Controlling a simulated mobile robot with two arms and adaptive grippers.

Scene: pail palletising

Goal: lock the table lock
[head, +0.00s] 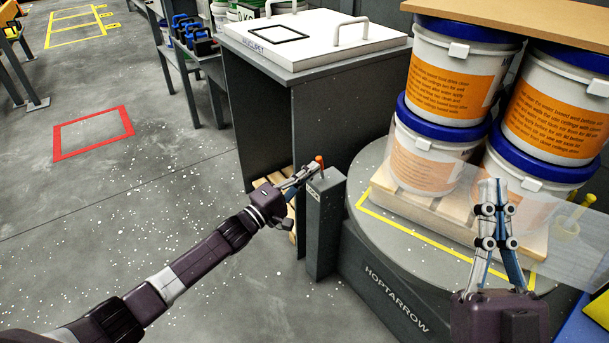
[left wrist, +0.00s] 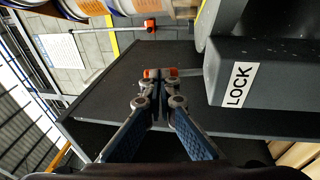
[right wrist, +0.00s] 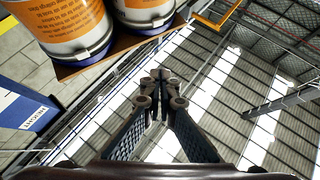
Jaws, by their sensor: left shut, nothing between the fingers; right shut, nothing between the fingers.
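The table lock is a dark grey post (head: 325,230) beside the turntable (head: 400,220). Its lever stands up from the top with an orange tip (head: 319,160). In the left wrist view, the post shows a white LOCK label (left wrist: 240,85), and the orange tip (left wrist: 152,73) is right by the fingertips. My left gripper (head: 313,171) is shut and empty beside the lever at the top of the post; I cannot tell whether it touches. My right gripper (head: 492,183) is shut and empty, raised in front of the pails.
White pails with blue lids (head: 455,70) stand stacked on a wooden pallet (head: 425,203) on the turntable. A clear film sheet spans beside them. A dark cabinet (head: 265,130) with a white lid (head: 310,38) stands behind the post.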

